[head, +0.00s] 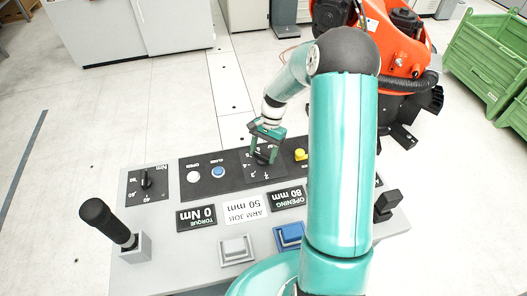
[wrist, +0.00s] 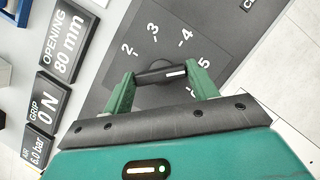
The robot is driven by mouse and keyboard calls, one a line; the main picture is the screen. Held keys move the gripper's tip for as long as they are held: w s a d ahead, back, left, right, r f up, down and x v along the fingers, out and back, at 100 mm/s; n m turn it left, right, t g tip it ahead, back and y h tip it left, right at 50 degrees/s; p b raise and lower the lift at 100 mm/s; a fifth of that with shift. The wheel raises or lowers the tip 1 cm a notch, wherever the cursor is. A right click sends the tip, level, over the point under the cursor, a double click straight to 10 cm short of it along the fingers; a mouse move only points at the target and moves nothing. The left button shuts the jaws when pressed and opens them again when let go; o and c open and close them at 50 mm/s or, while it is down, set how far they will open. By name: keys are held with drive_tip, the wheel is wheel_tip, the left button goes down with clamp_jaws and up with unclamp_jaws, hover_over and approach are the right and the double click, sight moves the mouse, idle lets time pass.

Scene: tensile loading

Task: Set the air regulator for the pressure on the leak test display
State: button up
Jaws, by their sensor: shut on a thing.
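My gripper (head: 264,152) reaches down onto a dial on the grey console's dark panel. In the wrist view my gripper (wrist: 160,88) is shut on the black bar knob (wrist: 157,76) of this dial, one finger at each end. The knob's white mark is at its right end and points roughly toward the 5. The dial face (wrist: 150,50) shows 2, 3, 4 and 5; a further mark by the right finger is partly hidden. The air display (wrist: 36,148) reads 6.0 bar. I cannot make out a leak test display in either view.
Grip display (wrist: 45,103) reads 0 N; opening display (wrist: 62,42) reads 80 mm. A yellow knob (head: 300,154) stands right of my gripper, a blue button (head: 218,171) left. A black lever (head: 105,220) rises at the console's left. An orange robot (head: 405,50) stands behind.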

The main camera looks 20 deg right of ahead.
drive_tip(key=n+g+h, duration=0.1)
drive_tip(key=n, duration=0.2)
drive_tip(key=shift+w+a+n, duration=0.1)
drive_tip(key=shift+n, duration=0.3)
drive_tip(key=n+g+h, duration=0.1)
drive_tip(key=n, duration=0.2)
drive_tip(key=shift+n, duration=0.3)
drive_tip(key=n, duration=0.2)
drive_tip(key=n+h, duration=0.1)
drive_tip(key=shift+a+n+h, duration=0.15)
drive_tip(key=shift+n+h, duration=0.15)
drive_tip(key=shift+n, duration=0.1)
drive_tip(key=n+h, duration=0.1)
drive_tip(key=n, duration=0.2)
drive_tip(key=shift+a+n, duration=0.1)
drive_tip(key=shift+n, duration=0.2)
drive_tip(key=n+h, duration=0.1)
drive_tip(key=n, duration=0.2)
drive_tip(key=n+t+h, duration=0.1)
drive_tip(key=n, duration=0.2)
drive_tip(key=shift+a+t, duration=0.15)
drive_tip(key=shift+t, duration=0.15)
drive_tip(key=n+t, duration=0.1)
drive_tip(key=n, duration=0.2)
drive_tip(key=n+h, duration=0.1)
drive_tip(key=n, duration=0.2)
drive_tip(key=shift+s+t, duration=0.2)
drive_tip(key=shift+t, duration=0.2)
drive_tip(key=o, duration=1)
